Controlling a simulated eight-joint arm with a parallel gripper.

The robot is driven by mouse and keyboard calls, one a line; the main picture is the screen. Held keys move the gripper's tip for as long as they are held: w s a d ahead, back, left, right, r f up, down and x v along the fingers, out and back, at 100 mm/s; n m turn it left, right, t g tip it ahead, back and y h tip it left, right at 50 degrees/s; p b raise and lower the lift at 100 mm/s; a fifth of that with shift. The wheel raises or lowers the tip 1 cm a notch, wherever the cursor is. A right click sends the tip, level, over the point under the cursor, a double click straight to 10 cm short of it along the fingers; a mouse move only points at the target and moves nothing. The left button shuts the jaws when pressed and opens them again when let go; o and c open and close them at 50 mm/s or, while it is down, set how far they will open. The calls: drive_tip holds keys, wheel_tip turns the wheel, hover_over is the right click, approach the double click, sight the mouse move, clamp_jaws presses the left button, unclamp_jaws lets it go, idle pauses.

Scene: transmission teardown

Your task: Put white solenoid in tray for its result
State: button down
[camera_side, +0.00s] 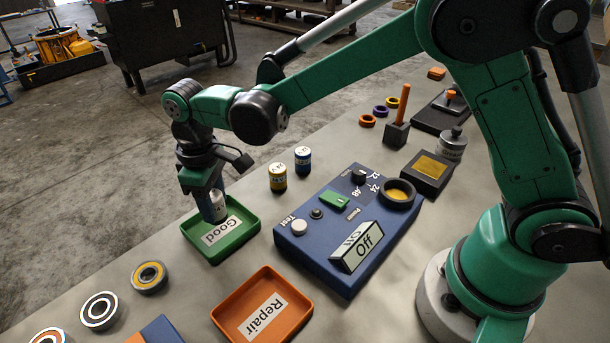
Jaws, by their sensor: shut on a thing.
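The white solenoid (215,207) is a small light-coloured cylinder held upright in my gripper (211,192). My gripper is shut on it and points down over the back of the green tray. The green tray (243,245) has a label reading "Good". The jaws partly hide the solenoid, and I cannot tell whether its lower end touches the tray floor. An orange tray (292,299) labelled "Repair" lies nearer the front.
A blue test box (300,245) with a display reading "Off" stands right of the trays. Several bearings (149,277) lie front left. A dark block (427,172) and a grey cylinder (451,144) stand right.

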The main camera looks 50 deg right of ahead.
sight(217, 213)
drive_tip(key=shift+f, duration=1.4)
drive_tip(key=shift+f, duration=0.2)
drive_tip(key=shift+c, duration=1.9)
unclamp_jaws()
drive_tip(key=shift+r, duration=0.1)
